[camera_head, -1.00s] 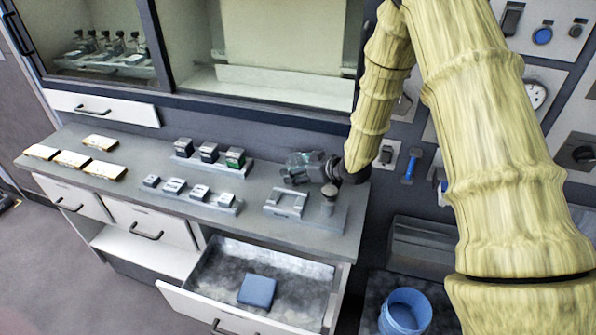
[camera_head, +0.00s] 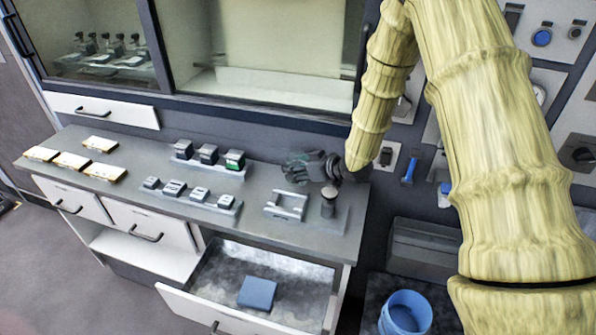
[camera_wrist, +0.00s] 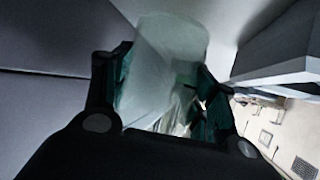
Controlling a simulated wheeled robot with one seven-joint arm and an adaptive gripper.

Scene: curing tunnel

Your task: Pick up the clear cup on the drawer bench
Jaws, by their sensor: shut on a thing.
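The clear cup (camera_wrist: 165,60) shows in the wrist view as a translucent, pale greenish cylinder between the two dark teal fingers of my gripper (camera_wrist: 160,90). The fingers are shut on its sides, and its far end reaches past the fingertips. In the head view, my gripper (camera_head: 300,166) is at the right end of the drawer bench (camera_head: 255,200), pointing left, close to the bench top. The cup is hard to make out there against the fingers. I cannot tell whether it still touches the bench.
A grey bracket (camera_head: 286,206) and a dark-topped post (camera_head: 328,201) stand just in front of my gripper. Small blocks on racks (camera_head: 207,154) lie to the left. An open drawer (camera_head: 215,270) holds a blue box (camera_head: 257,293). A blue bucket (camera_head: 405,312) stands at lower right.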

